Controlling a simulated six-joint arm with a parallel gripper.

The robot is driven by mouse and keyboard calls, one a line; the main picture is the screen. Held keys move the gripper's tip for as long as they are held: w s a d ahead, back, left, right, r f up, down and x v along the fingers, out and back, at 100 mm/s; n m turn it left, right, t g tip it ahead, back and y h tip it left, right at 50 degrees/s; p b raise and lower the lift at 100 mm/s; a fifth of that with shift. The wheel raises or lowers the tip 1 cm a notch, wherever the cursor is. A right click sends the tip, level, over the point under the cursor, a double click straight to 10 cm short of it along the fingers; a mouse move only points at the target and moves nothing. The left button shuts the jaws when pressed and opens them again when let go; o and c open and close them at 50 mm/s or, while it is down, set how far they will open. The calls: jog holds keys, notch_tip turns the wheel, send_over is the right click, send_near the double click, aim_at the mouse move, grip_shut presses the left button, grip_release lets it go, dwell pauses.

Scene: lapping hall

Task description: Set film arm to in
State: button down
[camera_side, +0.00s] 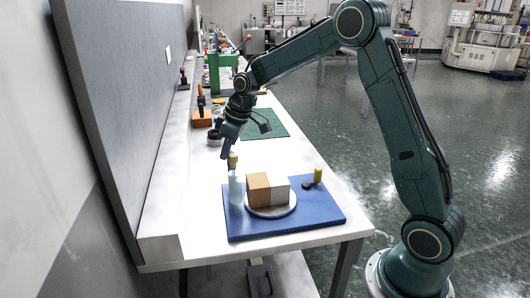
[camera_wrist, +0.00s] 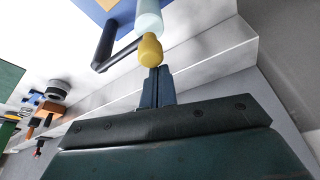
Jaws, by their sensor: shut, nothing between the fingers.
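The bottle stands at the left of a blue mat (camera_side: 290,224). A dark bar (camera_wrist: 105,45) shows beside the bottle in the wrist view; I cannot tell whether it is the film arm. A yellow knob (camera_side: 318,175) stands by a small dark disc (camera_side: 307,185) at the mat's right.
Behind are a green mat (camera_side: 264,123), a dark ring (camera_side: 214,138) and an orange stand (camera_side: 202,119). A grey wall panel (camera_side: 120,90) borders the bench's left.

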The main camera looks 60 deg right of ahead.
jog(key=shift+w, duration=0.1)
dwell(0.6)
notch_tip(320, 180, up, 10)
jog(key=shift+w+a+f, duration=0.15)
jog(key=shift+w+f, duration=0.05)
jog(key=shift+f, duration=0.05)
dwell(0.7)
